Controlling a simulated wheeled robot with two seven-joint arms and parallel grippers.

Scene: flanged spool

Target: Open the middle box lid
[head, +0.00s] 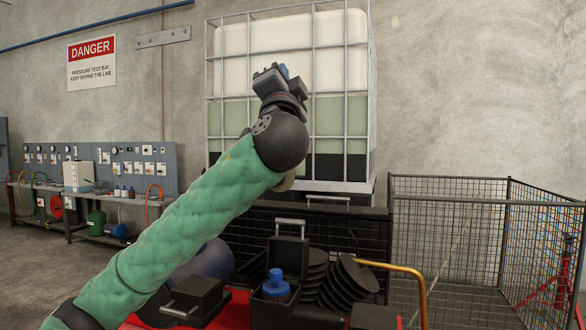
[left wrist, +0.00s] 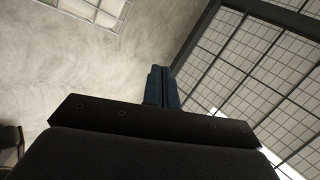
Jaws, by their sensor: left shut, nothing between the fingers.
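Three black boxes stand at the bottom of the head view. The middle box (head: 268,312) has its lid (head: 289,258) standing upright at the back, with a pale handle (head: 291,223) along the lid's top edge. A blue-topped object (head: 276,284) shows in its opening. The left box (head: 197,296) has its lid down. The right box (head: 374,317) is cut off by the frame and looks covered. My left gripper (head: 277,74) is raised high above the boxes, shut and empty. Its fingers (left wrist: 161,87) are together in the left wrist view. My right gripper is out of view.
Dark discs (head: 352,278) lean beside the middle box, on a red surface (head: 238,306). A yellow bent rail (head: 407,270) stands to the right. A caged tank (head: 333,118) is behind my gripper. A mesh enclosure (head: 450,240) is at right.

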